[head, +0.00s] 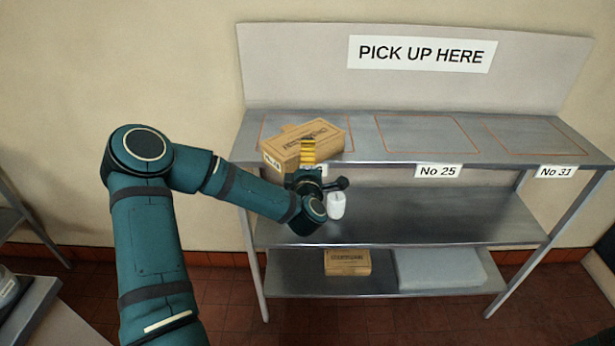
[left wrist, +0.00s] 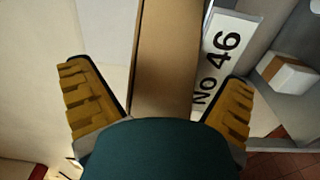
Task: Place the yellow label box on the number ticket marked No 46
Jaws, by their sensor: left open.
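A brown cardboard box (head: 328,132) with a pale label on its left end sits at an angle on the top shelf, in the leftmost outlined area. The label's colour is hard to tell. In the left wrist view, the box (left wrist: 165,50) lies lengthwise between the spread fingers, with space on both sides. My left gripper (head: 308,150) is open at the box's front side; contact cannot be told. The No 46 ticket (left wrist: 216,62) shows right of the box in the wrist view; in the head view my gripper mostly hides it. My right gripper is not in view.
The top shelf (head: 365,150) has two empty outlined areas, above the No 25 (head: 438,171) and No 31 (head: 556,172) tickets. A white object (head: 336,206) stands on the middle shelf. Another brown box (head: 347,263) and a grey slab (head: 440,269) lie below.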

